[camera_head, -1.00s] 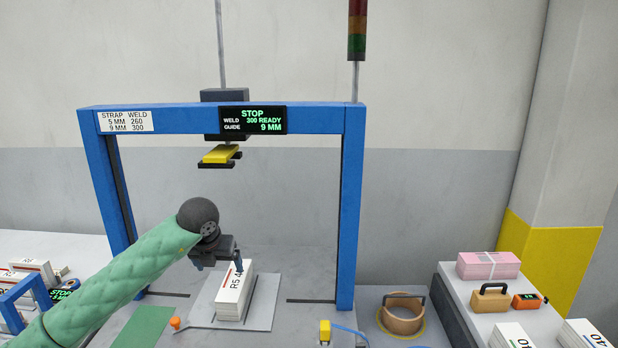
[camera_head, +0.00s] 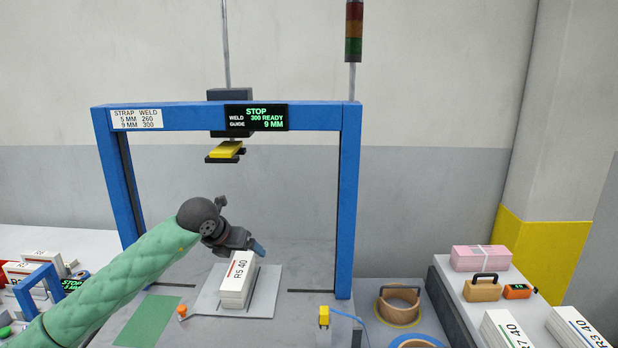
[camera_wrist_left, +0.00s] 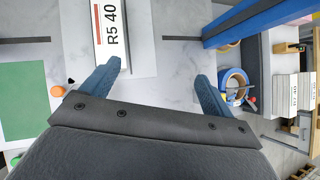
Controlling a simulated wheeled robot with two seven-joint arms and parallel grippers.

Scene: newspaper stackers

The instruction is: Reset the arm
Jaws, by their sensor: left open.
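My left arm comes in from the left in the head view, in a green padded sleeve. Its gripper (camera_head: 257,248) is above and behind the white newspaper stack labelled R5 40 (camera_head: 237,282). In the left wrist view the blue fingers (camera_wrist_left: 158,82) are spread apart with nothing between them. The stack also shows in the left wrist view (camera_wrist_left: 109,40), beyond the left finger and apart from it. The stack stands on a light grey plate (camera_head: 268,290) under the blue strapping frame (camera_head: 347,210). My right gripper is not in view.
The frame's display (camera_head: 256,117) reads STOP, 300 READY, 9 MM. A yellow-topped head (camera_head: 225,150) hangs from the frame. A green mat (camera_head: 148,322) lies left of the plate. At right, a bench holds a pink strapped bundle (camera_head: 480,258), a tan weight (camera_head: 482,290) and white stacks.

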